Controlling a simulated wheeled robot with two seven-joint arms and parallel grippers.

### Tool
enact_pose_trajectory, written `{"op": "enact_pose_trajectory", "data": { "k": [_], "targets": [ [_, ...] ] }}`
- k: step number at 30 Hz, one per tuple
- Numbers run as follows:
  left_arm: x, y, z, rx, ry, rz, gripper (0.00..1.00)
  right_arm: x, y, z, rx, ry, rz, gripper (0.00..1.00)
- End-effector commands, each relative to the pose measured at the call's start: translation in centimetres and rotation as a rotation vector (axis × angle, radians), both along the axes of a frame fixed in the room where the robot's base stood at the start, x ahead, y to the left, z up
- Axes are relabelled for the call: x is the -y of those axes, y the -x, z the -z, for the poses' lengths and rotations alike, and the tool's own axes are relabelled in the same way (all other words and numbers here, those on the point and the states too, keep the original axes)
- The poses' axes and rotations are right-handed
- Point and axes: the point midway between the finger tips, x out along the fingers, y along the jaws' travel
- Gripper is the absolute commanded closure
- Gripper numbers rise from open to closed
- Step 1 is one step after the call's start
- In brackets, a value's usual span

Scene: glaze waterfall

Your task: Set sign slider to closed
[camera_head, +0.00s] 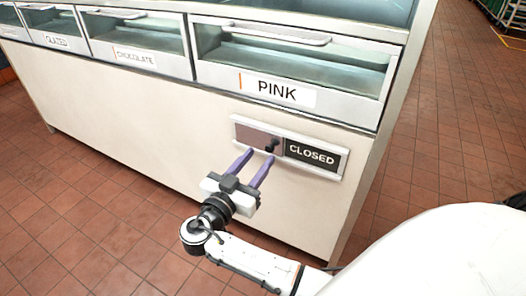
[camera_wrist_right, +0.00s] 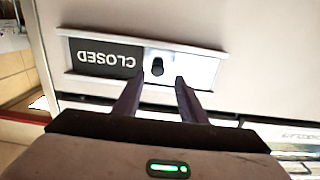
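The sign slider (camera_head: 252,136) is a pinkish-brown panel in a pale frame (camera_head: 334,176) on the counter front. It sits in the left half, and the dark right half shows the word CLOSED (camera_head: 311,155). A dark knob (camera_head: 271,145) stands out near the panel's right end. In the right wrist view the sign is upside down, with the knob (camera_wrist_right: 157,67) beside the CLOSED part (camera_wrist_right: 103,60). My right gripper (camera_head: 258,156) is open and empty; its two purple-grey fingers point at the panel. In the wrist view the knob lies between and just beyond the fingertips (camera_wrist_right: 158,80).
The counter (camera_head: 130,110) has glass-fronted drawers above, labelled GLAZED, CHOCOLATE and PINK (camera_head: 277,91). The PINK drawer's handle (camera_head: 276,35) sticks out above the sign. The tiled floor (camera_head: 60,215) in front is clear. Green crates (camera_head: 506,12) stand at the far right.

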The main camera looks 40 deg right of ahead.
Motion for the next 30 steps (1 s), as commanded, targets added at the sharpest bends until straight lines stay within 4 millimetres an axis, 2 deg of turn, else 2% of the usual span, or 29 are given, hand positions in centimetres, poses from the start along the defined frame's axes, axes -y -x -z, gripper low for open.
{"op": "enact_pose_trajectory", "data": {
  "k": [3, 10, 26, 30],
  "targets": [
    [-0.2, 0.2, 0.2, -0.011, -0.014, 0.001, 0.69, -2.4, 0.9, 0.0, -0.002, -0.003, -0.002, 0.62],
    [-0.4, 0.4, 1.0, -0.031, -0.028, 0.002, 0.69, -5.2, 2.1, -0.1, 0.001, -0.001, -0.001, 0.62],
    [-0.5, 0.3, 0.8, -0.027, -0.029, 0.001, 0.69, -5.7, 2.3, 0.0, 0.001, 0.001, -0.001, 0.62],
    [-0.3, -0.1, 0.2, -0.016, -0.023, -0.002, 0.69, -5.7, 2.3, -0.3, 0.001, 0.001, -0.001, 0.62]
  ]
}}
